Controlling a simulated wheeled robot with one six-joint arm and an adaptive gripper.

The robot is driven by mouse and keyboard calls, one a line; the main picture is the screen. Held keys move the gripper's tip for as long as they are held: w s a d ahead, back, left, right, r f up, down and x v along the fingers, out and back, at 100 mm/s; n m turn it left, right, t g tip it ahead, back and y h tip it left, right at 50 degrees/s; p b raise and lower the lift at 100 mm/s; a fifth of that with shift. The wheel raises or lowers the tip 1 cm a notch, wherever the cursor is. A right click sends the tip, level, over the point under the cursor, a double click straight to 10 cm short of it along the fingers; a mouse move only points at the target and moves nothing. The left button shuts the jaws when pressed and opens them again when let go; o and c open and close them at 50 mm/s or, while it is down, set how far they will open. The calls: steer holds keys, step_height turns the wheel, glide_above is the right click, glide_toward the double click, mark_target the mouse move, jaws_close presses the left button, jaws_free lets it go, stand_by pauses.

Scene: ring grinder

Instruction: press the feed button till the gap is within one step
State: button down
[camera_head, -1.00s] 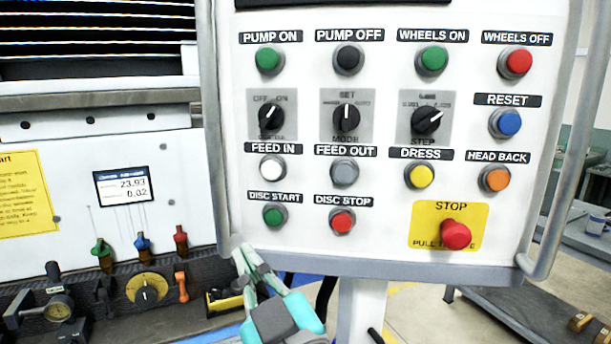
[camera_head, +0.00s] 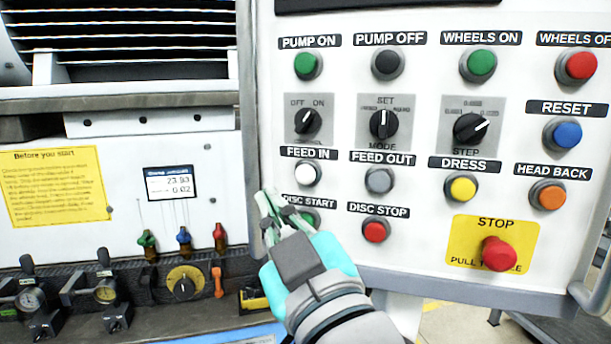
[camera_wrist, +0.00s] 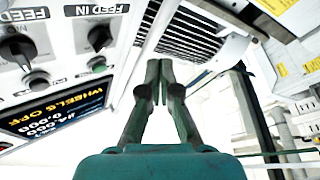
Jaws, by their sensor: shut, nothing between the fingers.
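The white FEED IN button (camera_head: 308,173) is on the control panel (camera_head: 425,150), below the OFF/ON knob. The grey FEED OUT button (camera_head: 379,181) is to its right. My gripper (camera_head: 265,200) is shut and empty, with its fingertips at the panel's left edge, below and left of FEED IN. In the picture it covers part of the DISC START label and its green button. I cannot tell its distance from the panel. In the wrist view, the shut fingers (camera_wrist: 160,75) point past the panel edge. A small display (camera_head: 170,182) on the machine reads 23.93 and 0.02.
The red STOP button (camera_head: 499,253) is at the panel's lower right. DISC STOP (camera_head: 376,230) is right of my gripper. A panel screen (camera_wrist: 45,120) in the wrist view reads WHEELS OFF.

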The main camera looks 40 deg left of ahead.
mark_target(303, 182)
steer(key=shift+w+a, duration=0.4)
steer(key=shift+w, duration=0.95)
steer(key=shift+w+a, duration=0.4)
steer(key=shift+w, duration=0.9)
steer(key=shift+w+a, duration=0.4)
steer(key=shift+w, duration=0.95)
steer(key=shift+w, duration=0.15)
steer(key=shift+w+a, duration=0.1)
steer(key=shift+w, duration=0.15)
steer(key=shift+w+a, duration=0.15)
steer(key=shift+w, duration=0.4)
steer(key=shift+s, duration=0.1)
steer(key=shift+s+d, duration=0.25)
steer(key=shift+s, duration=0.6)
steer(key=shift+s+d, duration=0.25)
steer(key=shift+s, duration=0.55)
steer(key=shift+s+d, duration=0.25)
steer(key=shift+s, duration=0.55)
steer(key=shift+s+d, duration=0.25)
steer(key=shift+s, duration=0.55)
